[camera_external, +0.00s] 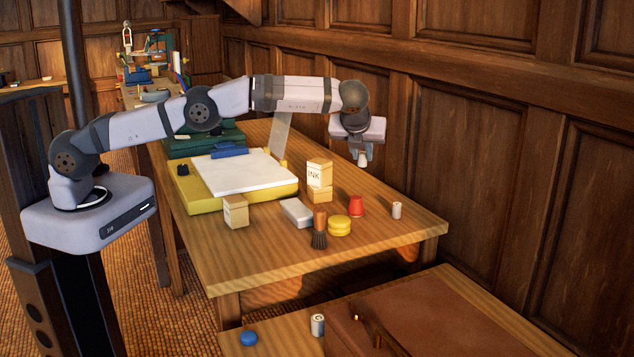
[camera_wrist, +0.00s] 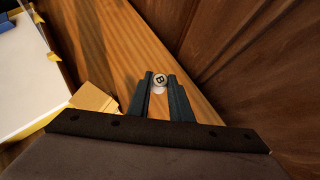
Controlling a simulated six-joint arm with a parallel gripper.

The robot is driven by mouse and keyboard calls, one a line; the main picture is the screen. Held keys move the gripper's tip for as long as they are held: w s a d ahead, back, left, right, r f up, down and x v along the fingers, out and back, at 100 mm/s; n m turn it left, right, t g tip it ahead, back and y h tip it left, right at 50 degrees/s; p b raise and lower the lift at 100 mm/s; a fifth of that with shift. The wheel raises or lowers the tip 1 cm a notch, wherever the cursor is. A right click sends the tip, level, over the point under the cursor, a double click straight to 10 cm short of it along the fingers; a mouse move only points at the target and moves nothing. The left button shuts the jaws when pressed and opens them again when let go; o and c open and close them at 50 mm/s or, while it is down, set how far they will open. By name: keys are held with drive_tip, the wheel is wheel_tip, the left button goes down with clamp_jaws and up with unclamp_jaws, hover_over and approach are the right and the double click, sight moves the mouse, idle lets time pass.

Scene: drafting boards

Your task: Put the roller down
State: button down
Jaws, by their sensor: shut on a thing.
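My gripper (camera_external: 363,152) is shut on the roller (camera_external: 362,161), a small pale cylinder. It holds the roller in the air over the back right part of the wooden table (camera_external: 420,228), beside the panelled wall. In the wrist view the roller (camera_wrist: 159,80) sits between the two dark fingertips (camera_wrist: 160,84), its round end with a dark letter B facing the camera. The fingers hide part of its sides. A gap shows between the roller and the tabletop.
A box marked INK (camera_external: 319,174) stands on a wooden block left of my gripper. A red piece (camera_external: 356,206), a white cylinder (camera_external: 396,210), yellow discs (camera_external: 340,226), a brush (camera_external: 319,235) and a grey block (camera_external: 297,212) stand nearer the front. The right corner is bare.

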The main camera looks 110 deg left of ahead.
drive_tip(key=w+d+m+t, duration=0.45)
drive_tip(key=w+d, duration=0.35)
drive_tip(key=d, duration=0.3)
drive_tip(key=w+d+m+t+h+b, duration=0.15)
drive_tip(key=d+m, duration=0.25)
drive_tip(key=d, duration=0.7)
drive_tip(key=w+d+m+t+h+p, duration=0.1)
drive_tip(key=d+m+t+h, duration=0.2)
drive_tip(key=d, duration=0.8)
drive_tip(key=shift+m+g, duration=0.25)
drive_tip(key=shift+g, duration=0.15)
drive_tip(key=shift+d+f+b, duration=0.2)
drive_tip(key=shift+f+b, duration=0.65)
drive_tip(key=shift+f, duration=3.3)
drive_tip(key=shift+d+f+b, duration=0.2)
drive_tip(key=shift+f+b, duration=0.65)
drive_tip(key=shift+f, duration=3.3)
drive_tip(key=shift+f, duration=0.2)
drive_tip(key=c, duration=1.6)
unclamp_jaws()
